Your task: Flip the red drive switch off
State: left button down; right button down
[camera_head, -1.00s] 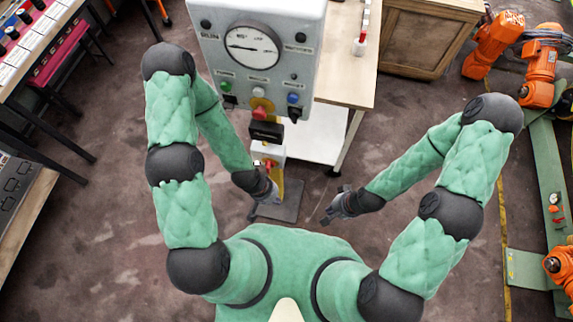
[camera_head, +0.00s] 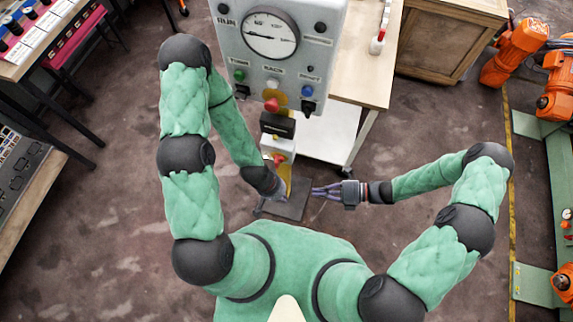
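A grey control panel (camera_head: 268,75) on a stand shows a gauge, a green button (camera_head: 239,75), a blue button (camera_head: 306,91) and black switches. A red knob (camera_head: 271,105) sits at its lower edge. Below it is a black box (camera_head: 278,125), then a white box (camera_head: 275,145) with a small red part (camera_head: 278,158) on yellow. I cannot tell which red part is the drive switch. My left gripper (camera_head: 278,192) is low beside the stand, its fingers small and unclear. My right gripper (camera_head: 318,191) points left towards the stand, apart from the panel; its opening is unclear.
A wooden table (camera_head: 365,60) with a white lower shelf stands behind right of the panel. Orange robot arms (camera_head: 520,50) stand at the far right. A bench (camera_head: 50,50) is at the left. The floor around the stand is open.

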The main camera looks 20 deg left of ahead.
aim_at(278, 162)
pick_arm(q)
jog(key=shift+f, duration=0.15)
pick_arm(e)
jog(key=w+r+m+t+y, duration=0.2)
jog(key=w+m+t, duration=0.1)
jog(key=w+m, duration=0.2)
jog(key=shift+w+d+r+m+y, duration=0.15)
jog(key=shift+w+d+m+y, duration=0.15)
